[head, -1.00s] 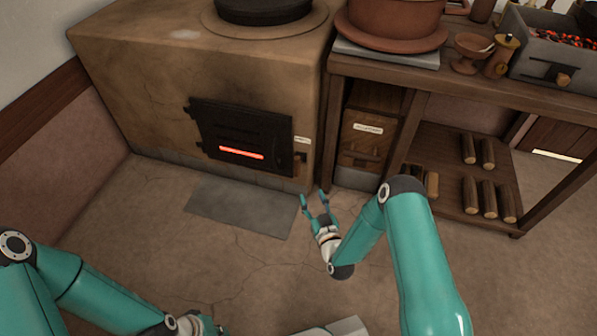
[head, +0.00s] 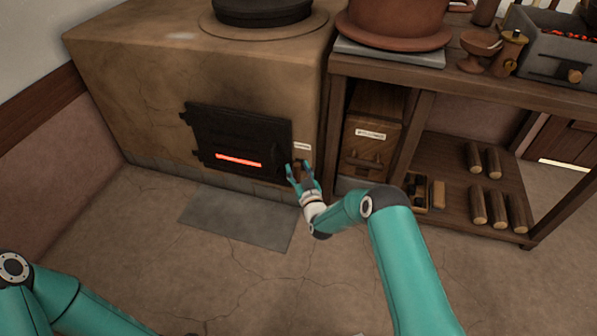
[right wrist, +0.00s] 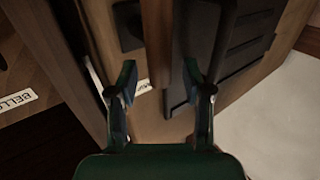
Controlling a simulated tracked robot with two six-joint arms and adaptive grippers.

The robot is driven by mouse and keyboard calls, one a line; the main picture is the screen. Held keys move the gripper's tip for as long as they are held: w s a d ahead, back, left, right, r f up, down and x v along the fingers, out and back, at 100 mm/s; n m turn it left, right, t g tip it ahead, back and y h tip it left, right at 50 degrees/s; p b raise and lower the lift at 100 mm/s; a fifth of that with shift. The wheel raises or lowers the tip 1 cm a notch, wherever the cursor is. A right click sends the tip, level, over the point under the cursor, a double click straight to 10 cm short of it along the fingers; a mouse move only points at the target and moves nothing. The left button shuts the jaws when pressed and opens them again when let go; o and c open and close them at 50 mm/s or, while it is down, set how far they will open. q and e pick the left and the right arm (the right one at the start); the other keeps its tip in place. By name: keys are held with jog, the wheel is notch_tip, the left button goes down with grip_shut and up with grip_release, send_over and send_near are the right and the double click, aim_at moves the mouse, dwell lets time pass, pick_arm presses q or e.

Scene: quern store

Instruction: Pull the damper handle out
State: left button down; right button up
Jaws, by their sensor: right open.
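The damper handle (head: 300,171) is a small brown wooden grip on the stove's front, right of the black fire door, below a small white label (head: 302,146). In the right wrist view it is a brown bar (right wrist: 157,35) running down between the two fingers. My right gripper (head: 302,172) is open at the handle, with one finger on each side. In the right wrist view (right wrist: 160,80) gaps show between the bar and both fingertips. Part of the handle is hidden by the fingers in the head view. My left gripper is out of view; only its arm shows at lower left.
The black fire door (head: 240,142), with a glowing slot, is close left of my right gripper. A wooden box (head: 368,145) stands right of the stove under a bench (head: 450,84). Logs (head: 477,204) lie on its lower shelf. The floor before the grey slab (head: 238,221) is clear.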

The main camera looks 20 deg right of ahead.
jog(key=shift+w, duration=0.65)
grip_shut()
